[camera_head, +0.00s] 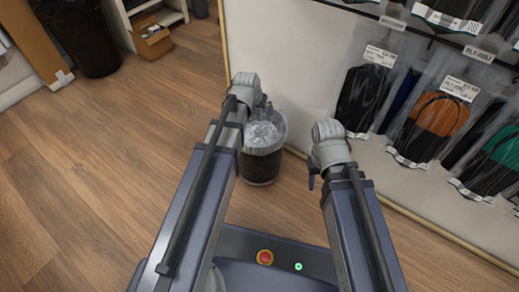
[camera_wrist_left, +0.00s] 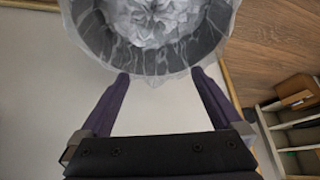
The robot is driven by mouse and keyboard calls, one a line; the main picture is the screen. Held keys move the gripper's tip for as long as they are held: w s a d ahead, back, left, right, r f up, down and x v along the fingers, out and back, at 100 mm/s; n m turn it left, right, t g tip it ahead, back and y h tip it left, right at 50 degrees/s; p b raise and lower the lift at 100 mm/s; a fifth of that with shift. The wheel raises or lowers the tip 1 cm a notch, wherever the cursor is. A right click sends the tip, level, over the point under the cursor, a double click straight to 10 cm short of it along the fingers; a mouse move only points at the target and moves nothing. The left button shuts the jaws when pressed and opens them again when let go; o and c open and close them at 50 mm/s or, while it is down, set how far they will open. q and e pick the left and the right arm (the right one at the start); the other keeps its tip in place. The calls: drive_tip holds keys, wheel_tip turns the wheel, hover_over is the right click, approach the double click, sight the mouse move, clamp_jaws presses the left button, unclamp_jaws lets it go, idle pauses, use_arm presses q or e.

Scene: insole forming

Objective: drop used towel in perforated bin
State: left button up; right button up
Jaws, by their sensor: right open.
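A dark round bin (camera_head: 260,168) with a clear plastic liner stands on the floor by the white display panel. Whitish crumpled material (camera_head: 262,134) fills its top; I cannot tell whether a towel is among it. In the left wrist view the bin's lined rim (camera_wrist_left: 88,42) and the crumpled material (camera_wrist_left: 160,18) lie just beyond the fingertips. My left gripper (camera_wrist_left: 160,76) is over the bin's near rim, with its purple fingers apart and nothing between them. My right gripper (camera_head: 312,178) is open and empty, right of the bin. No separate towel is discernible.
The white panel (camera_head: 300,60) with hanging packaged goods (camera_head: 432,122) is close behind and right of the bin. A dark bin (camera_head: 88,45), a cardboard box (camera_head: 151,38) and shelves are at the far left. Wooden floor (camera_head: 110,140) left of my arms is clear.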

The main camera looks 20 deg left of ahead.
use_arm(q)
drive_tip(key=shift+r, duration=0.1)
drive_tip(key=p+v, duration=0.7)
drive_tip(key=shift+s+r, duration=0.2)
drive_tip(key=shift+r, duration=0.05)
drive_tip(key=shift+d, duration=0.1)
idle(0.5)
